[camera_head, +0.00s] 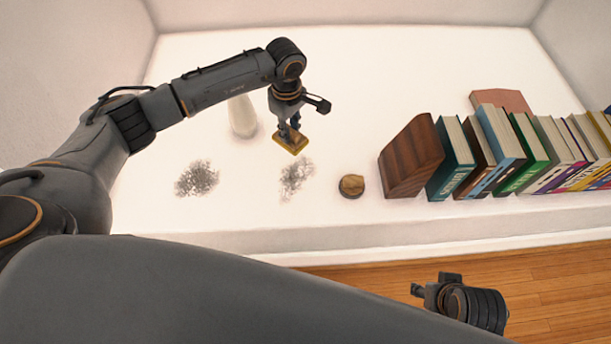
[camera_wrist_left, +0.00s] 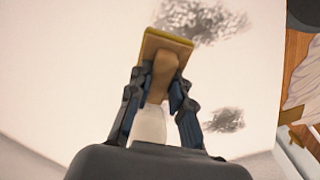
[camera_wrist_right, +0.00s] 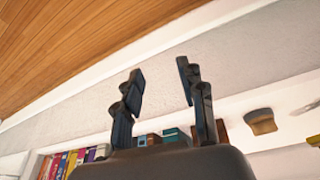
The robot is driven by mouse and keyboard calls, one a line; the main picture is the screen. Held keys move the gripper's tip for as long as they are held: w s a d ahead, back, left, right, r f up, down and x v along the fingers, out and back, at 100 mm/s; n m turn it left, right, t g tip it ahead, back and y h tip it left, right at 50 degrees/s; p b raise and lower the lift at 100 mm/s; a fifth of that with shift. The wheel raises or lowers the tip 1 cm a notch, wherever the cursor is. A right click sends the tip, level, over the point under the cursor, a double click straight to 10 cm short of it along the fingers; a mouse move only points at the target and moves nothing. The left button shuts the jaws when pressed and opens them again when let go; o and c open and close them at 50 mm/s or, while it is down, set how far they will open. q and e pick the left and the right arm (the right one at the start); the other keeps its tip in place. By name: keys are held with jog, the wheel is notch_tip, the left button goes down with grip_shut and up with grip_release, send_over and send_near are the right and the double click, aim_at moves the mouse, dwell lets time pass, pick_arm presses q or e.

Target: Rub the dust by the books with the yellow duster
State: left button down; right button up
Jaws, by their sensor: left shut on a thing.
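My left gripper (camera_head: 290,130) is shut on the yellow duster (camera_head: 291,144), gripping its wooden handle (camera_wrist_left: 162,72). The duster is above the white ledge, just behind the right-hand grey dust patch (camera_head: 296,178), the one nearer the books. A second dust patch (camera_head: 197,179) lies further left. The row of books (camera_head: 510,150) stands at the right beside a brown wooden bookend (camera_head: 412,160). Whether the duster touches the ledge is unclear. My right gripper (camera_wrist_right: 160,68) is open and empty, low in front of the ledge over the floor.
A small round brown and tan object (camera_head: 351,186) sits between the right dust patch and the bookend. A white vase (camera_head: 241,116) stands behind the dust patches. The ledge's front edge (camera_head: 400,235) drops to a wooden floor (camera_head: 545,280).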

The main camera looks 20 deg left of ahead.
jog(key=shift+a+f+p, duration=0.1)
jog(key=shift+f+p, duration=0.3)
jog(key=shift+f, duration=1.5)
